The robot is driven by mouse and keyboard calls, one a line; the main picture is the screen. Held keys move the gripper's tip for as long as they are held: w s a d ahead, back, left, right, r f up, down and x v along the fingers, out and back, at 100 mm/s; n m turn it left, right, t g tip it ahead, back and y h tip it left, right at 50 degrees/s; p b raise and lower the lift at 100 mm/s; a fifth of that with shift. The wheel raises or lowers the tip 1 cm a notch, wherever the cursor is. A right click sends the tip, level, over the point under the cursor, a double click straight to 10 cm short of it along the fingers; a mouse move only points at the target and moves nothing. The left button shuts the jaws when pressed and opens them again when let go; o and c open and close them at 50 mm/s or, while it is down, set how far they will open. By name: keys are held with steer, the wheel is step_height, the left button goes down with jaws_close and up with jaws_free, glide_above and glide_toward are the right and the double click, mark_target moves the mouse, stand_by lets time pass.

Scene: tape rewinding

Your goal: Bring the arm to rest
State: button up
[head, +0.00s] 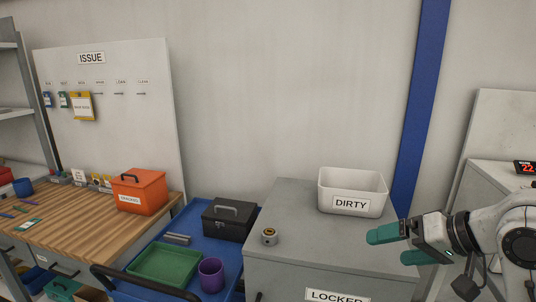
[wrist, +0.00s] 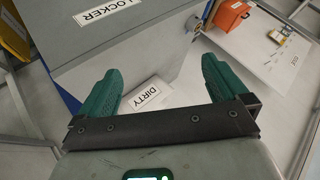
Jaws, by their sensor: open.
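My gripper (head: 385,245) is at the right of the head view, with green fingers. It is in the air in front of the grey locker's right part, near the white DIRTY bin. In the wrist view my gripper (wrist: 160,85) shows its two green fingers spread apart with nothing held between them. My white arm comes in from the right edge of the head view and hides part of what is behind it.
The white DIRTY bin (head: 352,206) stands on the grey locker (head: 300,210), beside a small round metal part (head: 269,237). Left are a blue cart (head: 196,232) with a green tray (head: 163,263), purple cup (head: 211,274) and black box (head: 229,219), and a wooden bench (head: 85,215) with an orange box (head: 139,191).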

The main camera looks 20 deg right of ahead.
steer(key=s+a+f+g, duration=0.1)
steer(key=s+a+f, duration=0.25)
steer(key=f, duration=0.45)
steer(key=s+a+f+n+g, duration=0.1)
steer(key=s+a+f, duration=0.25)
steer(key=f, duration=0.45)
steer(key=s+a+f+g, duration=0.1)
steer(key=s+a+f, duration=0.1)
steer(key=a+f, duration=0.4)
steer(key=s+d+f+n+g+h, duration=0.1)
steer(key=s+d+f+g+h, duration=0.1)
steer(key=s+f, duration=0.3)
steer(key=s+d+f+n+g+h, duration=0.1)
steer(key=s+f, duration=0.5)
steer(key=s, duration=0.6)
steer(key=shift+s+d+n+g+h, duration=0.15)
steer(key=shift+d+n+g+h, duration=0.25)
steer(key=shift+n+g+h, duration=0.4)
steer(key=shift+f, duration=0.1)
